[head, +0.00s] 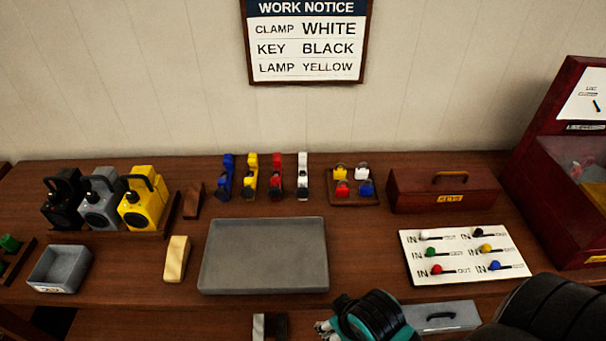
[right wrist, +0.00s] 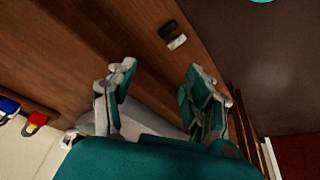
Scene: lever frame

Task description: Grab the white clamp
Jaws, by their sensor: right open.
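The white clamp (head: 303,177) stands at the right end of a row of clamps at the back of the table, beside the red clamp (head: 276,177). My right gripper (head: 322,328) is low in the head view, in front of the grey tray and well short of the clamp. In the right wrist view it is open (right wrist: 158,78), with nothing between its fingers. I cannot make out the white clamp in that view. My left gripper is not in view.
An empty grey tray (head: 265,285) lies between my right gripper and the clamps. Yellow (head: 250,177) and blue (head: 226,178) clamps stand left of the red one. Several padlocks (head: 352,200) sit right of the white clamp. A lever board (head: 465,270) lies at the right.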

